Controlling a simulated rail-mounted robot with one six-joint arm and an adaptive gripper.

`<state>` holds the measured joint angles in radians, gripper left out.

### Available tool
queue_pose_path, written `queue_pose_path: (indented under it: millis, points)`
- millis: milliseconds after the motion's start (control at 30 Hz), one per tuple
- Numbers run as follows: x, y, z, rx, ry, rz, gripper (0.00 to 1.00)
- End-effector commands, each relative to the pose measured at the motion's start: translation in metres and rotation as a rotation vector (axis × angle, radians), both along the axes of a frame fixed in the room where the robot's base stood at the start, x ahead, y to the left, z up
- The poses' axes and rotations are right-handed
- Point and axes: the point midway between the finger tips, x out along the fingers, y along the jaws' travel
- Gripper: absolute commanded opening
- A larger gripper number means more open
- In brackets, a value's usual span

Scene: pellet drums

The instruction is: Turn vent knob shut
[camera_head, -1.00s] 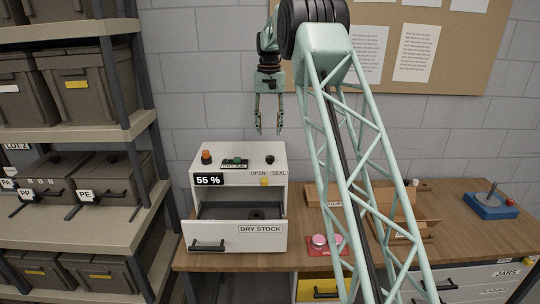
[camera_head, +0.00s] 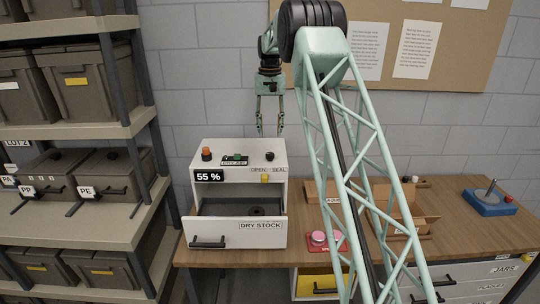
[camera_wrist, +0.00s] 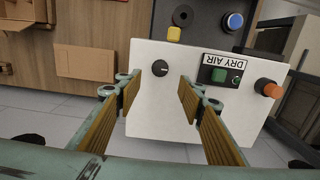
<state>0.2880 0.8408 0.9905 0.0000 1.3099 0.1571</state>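A white box (camera_head: 213,196) with a 55 % display stands on the wooden bench. A small black knob (camera_head: 270,156) with a pale mark sits at the right of its top, apparently the vent knob. The knob also shows in the wrist view (camera_wrist: 160,69), on the white panel beyond the gap between my fingers. A yellow tab (camera_head: 265,179) sits by the OPEN and SEAL labels on the front. My gripper (camera_head: 269,134) points down above the knob, open and empty. In the wrist view my gripper (camera_wrist: 159,85) shows its ribbed fingers apart, not visibly touching the knob.
An orange-red button (camera_head: 206,154) and a green switch (camera_head: 238,156) share the box top. The DRY STOCK drawer (camera_head: 219,229) stands open at the front. Shelving with bins stands left.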

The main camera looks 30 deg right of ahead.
Motion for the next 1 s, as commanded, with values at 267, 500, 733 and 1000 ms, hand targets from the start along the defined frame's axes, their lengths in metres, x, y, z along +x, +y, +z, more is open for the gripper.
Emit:
queue_pose_path:
  millis: [267,500,733,1000]
  points:
    - [-0.001,0.000,-0.033,0.001,0.002,0.000,0.36]
    - [-0.001,0.000,-0.064,0.001,0.002,0.000,0.36]
    - [-0.001,0.000,-0.093,0.001,0.002,0.000,0.36]
    - [-0.001,0.000,-0.117,0.001,0.002,0.000,0.36]
